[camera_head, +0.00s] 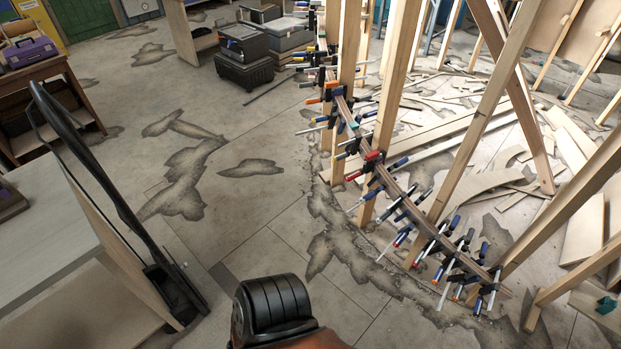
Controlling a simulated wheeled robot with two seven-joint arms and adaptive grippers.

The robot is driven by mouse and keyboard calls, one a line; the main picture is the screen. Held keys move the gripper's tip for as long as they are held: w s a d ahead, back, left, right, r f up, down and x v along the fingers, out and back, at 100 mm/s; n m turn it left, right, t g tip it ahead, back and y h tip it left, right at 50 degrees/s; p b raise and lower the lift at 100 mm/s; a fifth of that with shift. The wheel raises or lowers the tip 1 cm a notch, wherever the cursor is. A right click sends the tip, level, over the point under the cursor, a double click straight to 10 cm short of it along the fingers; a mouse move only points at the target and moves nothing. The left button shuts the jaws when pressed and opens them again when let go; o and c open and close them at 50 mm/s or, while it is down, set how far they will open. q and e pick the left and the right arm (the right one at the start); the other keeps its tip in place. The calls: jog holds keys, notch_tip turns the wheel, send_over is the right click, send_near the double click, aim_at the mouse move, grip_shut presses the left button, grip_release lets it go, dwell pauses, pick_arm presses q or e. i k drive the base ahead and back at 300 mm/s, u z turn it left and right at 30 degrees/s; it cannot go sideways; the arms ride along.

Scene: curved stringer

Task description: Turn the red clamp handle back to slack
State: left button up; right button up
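A clamp with a bright red handle (373,156) is fixed on the curved wooden stringer (430,229), about midway along it. A smaller red piece (353,176) shows just below and left of it. Several other clamps with blue, black, orange and teal grips line the stringer; a few lower ones also show red parts. At this size I cannot tell how tight the red handle is. Neither of my grippers can be made out, and nothing is seen touching the red handle.
Upright wooden posts (395,75) stand along the stringer and partly hide it. Loose planks (490,180) lie behind. A pale workbench (45,225) is at left, black cases (245,70) at the back. The patched concrete floor (240,215) between is mostly clear.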

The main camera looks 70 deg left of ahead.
aim_at(357, 173)
jog(key=u, duration=2.75)
jog(key=i, duration=1.45)
jog(key=z, duration=0.1)
